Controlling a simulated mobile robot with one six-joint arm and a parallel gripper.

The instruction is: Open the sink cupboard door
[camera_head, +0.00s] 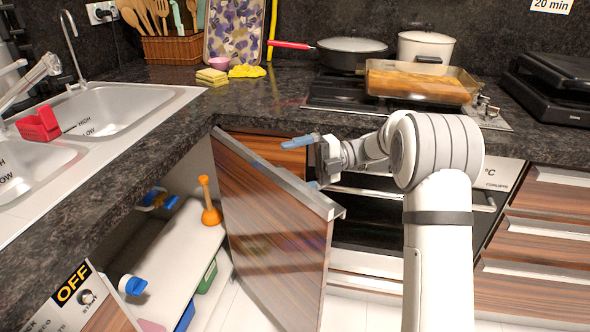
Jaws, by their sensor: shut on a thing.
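The sink cupboard door (270,235) is a wood-grain panel with a metal strip (300,190) along its top edge. It stands swung out from the counter, with the cupboard interior (180,235) showing on its left. My gripper (298,166) is at the top of the door, toward its free end. One blue fingertip shows above the strip; the other is mostly hidden behind the door.
An orange plunger (208,203) stands on a white shelf inside the cupboard, near blue-handled valves (157,199). The oven front (375,225) is behind the door and my arm. Drawers (540,240) are at the right. A baking dish (420,82) sits on the hob.

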